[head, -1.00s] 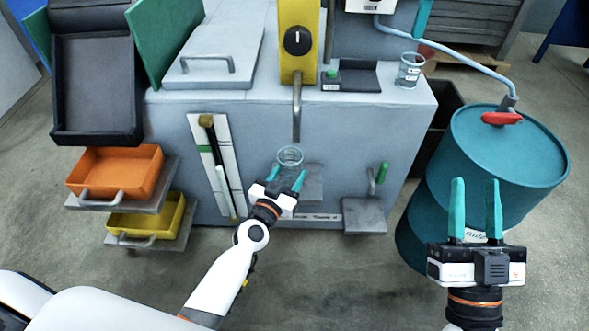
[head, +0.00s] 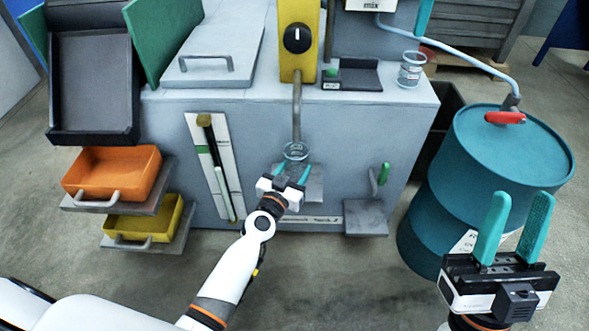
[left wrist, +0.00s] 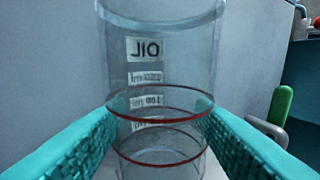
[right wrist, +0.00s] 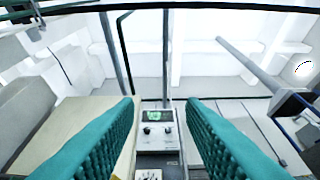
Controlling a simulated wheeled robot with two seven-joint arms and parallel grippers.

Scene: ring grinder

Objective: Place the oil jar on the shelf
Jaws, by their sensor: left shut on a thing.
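The oil jar (head: 296,151) is a clear glass cylinder. It is upright in my left gripper (head: 291,172), just below the end of the bent grey spout in the head view. In the left wrist view the jar (left wrist: 160,70) has a mirrored OIL label and red rings, and the teal fingers press on both its sides. A small grey shelf (head: 314,187) juts from the machine front behind and below the left gripper, partly hidden by it. I cannot tell whether the jar touches it. My right gripper (head: 520,198) is open and empty, in front of the teal drum.
A lower grey shelf (head: 366,219) is to the right. The teal drum (head: 515,150) with a red tap stands at the right. Another clear jar (head: 411,69) is on the machine top (head: 300,113). Orange (head: 112,172) and yellow (head: 145,220) trays are at the left.

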